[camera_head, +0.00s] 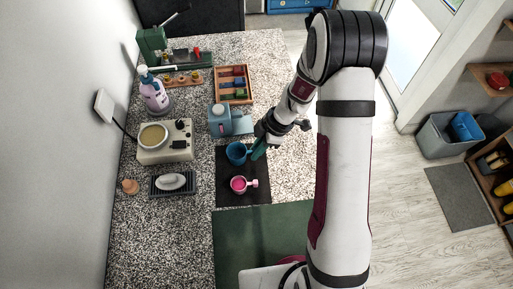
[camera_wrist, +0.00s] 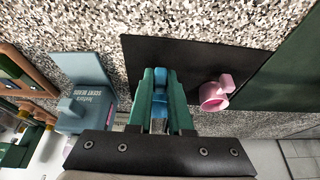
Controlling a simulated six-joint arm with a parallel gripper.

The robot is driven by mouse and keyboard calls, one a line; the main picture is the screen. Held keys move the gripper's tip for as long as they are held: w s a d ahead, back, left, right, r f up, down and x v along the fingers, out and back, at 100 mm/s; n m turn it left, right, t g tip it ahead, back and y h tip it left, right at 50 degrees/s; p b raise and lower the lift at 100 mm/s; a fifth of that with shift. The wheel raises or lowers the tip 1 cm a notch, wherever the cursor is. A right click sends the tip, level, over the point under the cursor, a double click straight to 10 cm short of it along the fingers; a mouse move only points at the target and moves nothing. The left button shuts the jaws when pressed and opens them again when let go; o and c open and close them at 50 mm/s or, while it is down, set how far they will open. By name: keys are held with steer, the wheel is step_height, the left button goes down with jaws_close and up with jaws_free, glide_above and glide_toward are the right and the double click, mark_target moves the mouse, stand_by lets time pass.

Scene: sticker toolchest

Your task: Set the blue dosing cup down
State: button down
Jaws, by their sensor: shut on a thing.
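The blue dosing cup (camera_head: 236,152) is over the far end of the dark mat (camera_head: 229,167). I cannot tell whether its base touches the mat. My gripper (camera_head: 259,150) comes in from the right and is shut on the cup's right side. In the wrist view, the green fingers of my gripper (camera_wrist: 160,84) close on a blue part of the cup (camera_wrist: 160,77); most of the cup is hidden by the fingers. A pink cup (camera_head: 238,184) with a handle stands on the mat nearer the front; it also shows in the wrist view (camera_wrist: 214,94).
A blue-grey box (camera_head: 220,121) stands just behind the mat. A cream warmer (camera_head: 166,141) and a soap dish (camera_head: 172,183) are on the left. A wooden tray (camera_head: 233,98) is further back. A green mat (camera_head: 240,225) lies in front. Speckled counter is clear right of the dark mat.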

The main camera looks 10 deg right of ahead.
steer(key=c, duration=0.8)
jaws_free()
steer(key=shift+f, duration=0.1)
steer(key=shift+c, duration=0.2)
steer(key=v, duration=1.1)
steer(key=s+a+r+m, duration=0.3)
steer(key=s+r+m, duration=0.6)
steer(key=s, duration=0.1)
steer(key=s+r+m+h, duration=0.1)
steer(key=s+m+h, duration=0.1)
steer(key=s+m, duration=1.2)
steer(key=shift+r+h, duration=0.25)
steer(key=shift+h, duration=0.05)
steer(key=shift+d, duration=0.1)
